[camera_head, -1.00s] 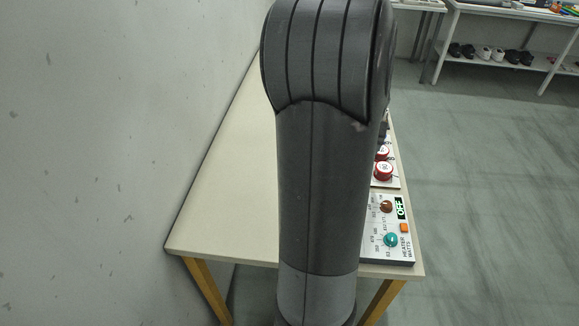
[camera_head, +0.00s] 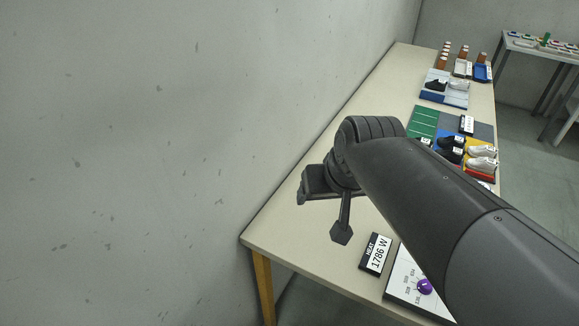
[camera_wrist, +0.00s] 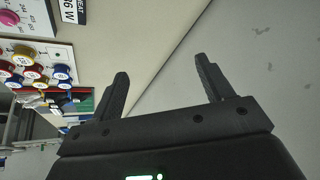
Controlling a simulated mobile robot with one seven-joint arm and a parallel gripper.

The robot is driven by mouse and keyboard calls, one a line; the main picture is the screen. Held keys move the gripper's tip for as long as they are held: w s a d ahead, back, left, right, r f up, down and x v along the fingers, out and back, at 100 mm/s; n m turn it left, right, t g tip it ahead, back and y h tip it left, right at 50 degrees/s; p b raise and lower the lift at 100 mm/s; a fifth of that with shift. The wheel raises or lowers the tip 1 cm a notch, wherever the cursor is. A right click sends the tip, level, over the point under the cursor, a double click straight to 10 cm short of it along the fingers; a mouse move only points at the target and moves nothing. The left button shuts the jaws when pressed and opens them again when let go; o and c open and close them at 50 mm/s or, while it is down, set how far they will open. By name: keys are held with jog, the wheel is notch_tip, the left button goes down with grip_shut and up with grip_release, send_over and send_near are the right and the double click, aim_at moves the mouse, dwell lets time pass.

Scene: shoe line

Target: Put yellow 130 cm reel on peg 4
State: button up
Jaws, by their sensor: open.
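My gripper (camera_head: 321,212) is open and empty above the near left part of the table in the head view. In the wrist view its two fingers (camera_wrist: 161,70) stand wide apart over bare tabletop and wall. A yellow-rimmed reel (camera_wrist: 24,57) with a white top sits at the left of the wrist view, among red and blue ones, well away from my fingers. Its label is too small to read. In the head view my arm hides that part of the table. I cannot make out a numbered peg in either view.
The long table (camera_head: 300,228) runs along a grey wall on the left. A heat display (camera_head: 376,253) and a panel with a purple knob (camera_head: 424,286) stand near its front. Shoes (camera_head: 481,151) lie on coloured mats farther back. Another table (camera_head: 508,45) stands at far right.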

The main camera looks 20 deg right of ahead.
jog(key=shift+n, duration=0.8)
jog(key=s+a, duration=0.3)
jog(key=s, duration=0.1)
jog(key=shift+a+r, duration=0.1)
jog(key=shift+a, duration=0.3)
